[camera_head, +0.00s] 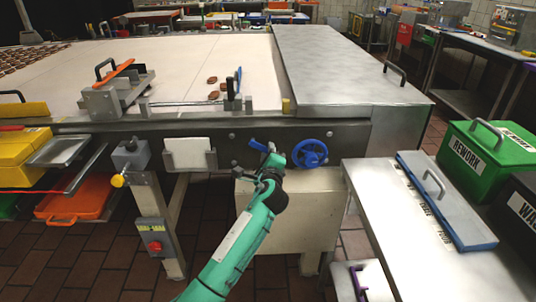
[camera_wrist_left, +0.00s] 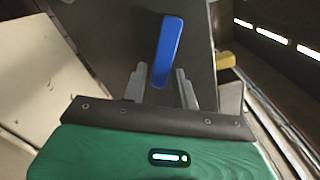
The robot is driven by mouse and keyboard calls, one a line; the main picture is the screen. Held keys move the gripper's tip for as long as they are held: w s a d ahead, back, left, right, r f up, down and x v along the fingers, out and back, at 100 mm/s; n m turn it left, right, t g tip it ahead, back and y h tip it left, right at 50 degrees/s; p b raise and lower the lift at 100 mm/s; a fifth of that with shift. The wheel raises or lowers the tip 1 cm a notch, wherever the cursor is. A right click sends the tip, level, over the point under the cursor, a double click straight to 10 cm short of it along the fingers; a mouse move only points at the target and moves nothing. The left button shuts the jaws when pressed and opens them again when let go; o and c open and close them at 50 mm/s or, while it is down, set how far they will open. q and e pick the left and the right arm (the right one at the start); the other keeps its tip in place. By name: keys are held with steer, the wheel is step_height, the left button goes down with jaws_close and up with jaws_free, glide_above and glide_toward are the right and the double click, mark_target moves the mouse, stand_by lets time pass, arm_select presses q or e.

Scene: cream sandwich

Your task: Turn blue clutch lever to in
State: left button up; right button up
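A blue lever (camera_head: 258,145) sticks out from the dark front panel of the conveyor, left of a blue handwheel (camera_head: 310,153). My left gripper (camera_head: 270,163) is at the panel, just right of and below this lever; the teal arm partly hides its mount. In the left wrist view the blue lever (camera_wrist_left: 168,45) stands slightly tilted, its lower end between the fingertips of my left gripper (camera_wrist_left: 161,78). The fingers are apart, with gaps visible on both sides of the lever. I cannot tell any lever markings. My right gripper is not in view.
A metal cover (camera_head: 335,65) and a white belt (camera_head: 200,60) lie above the panel. Another upright blue handle (camera_head: 239,79) stands at the belt's edge. A beige box (camera_head: 300,210) sits below the handwheel. A steel table (camera_head: 400,225) with a green bin (camera_head: 490,150) stands at right.

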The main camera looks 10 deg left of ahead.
arm_select(q)
steer(key=shift+o, duration=0.7)
steer(key=shift+s, duration=0.2)
steer(key=v, duration=0.4)
steer(key=shift+s+p, duration=0.1)
steer(key=shift+p, duration=0.25)
steer(key=v, duration=0.9)
steer(key=shift+p, duration=0.3)
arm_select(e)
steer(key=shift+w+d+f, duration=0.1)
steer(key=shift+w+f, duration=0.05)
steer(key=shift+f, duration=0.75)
arm_select(q)
steer(key=shift+s, duration=0.1)
